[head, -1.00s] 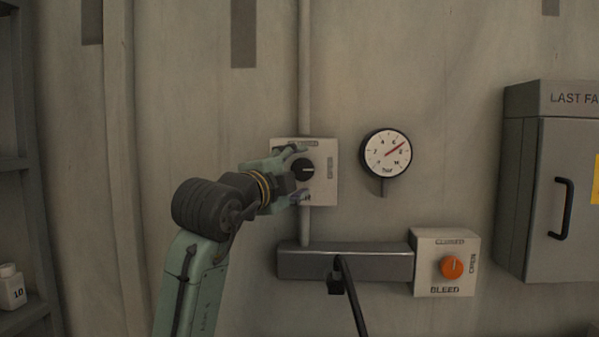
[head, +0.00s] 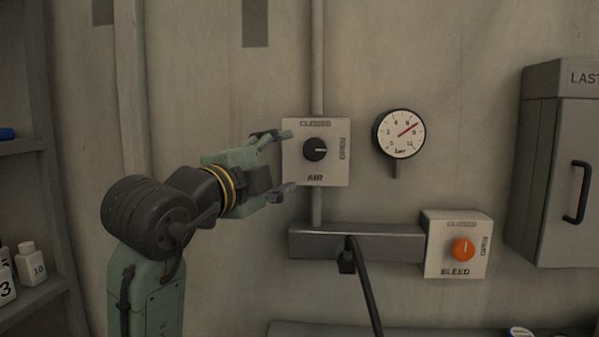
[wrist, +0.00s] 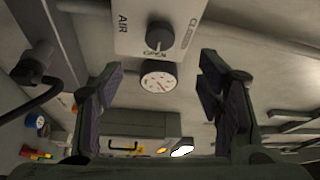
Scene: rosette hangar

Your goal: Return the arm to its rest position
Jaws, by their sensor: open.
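My gripper (head: 284,162) is open and empty. In the head view it is just left of the AIR box (head: 330,170), with its upper fingertip close to the box's edge. The box's black knob (head: 315,149) has its white mark pointing right, toward the word OPEN. In the wrist view my gripper (wrist: 162,92) shows its two fingers wide apart. The AIR knob (wrist: 160,35) is beyond them at the top, clear of both fingers.
A round gauge (head: 400,134) hangs right of the AIR box. The BLEED box (head: 455,262) with an orange knob sits lower right, beside a grey bar (head: 355,243). A grey cabinet (head: 560,170) is at the right. Shelves (head: 40,150) with bottles stand at the left.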

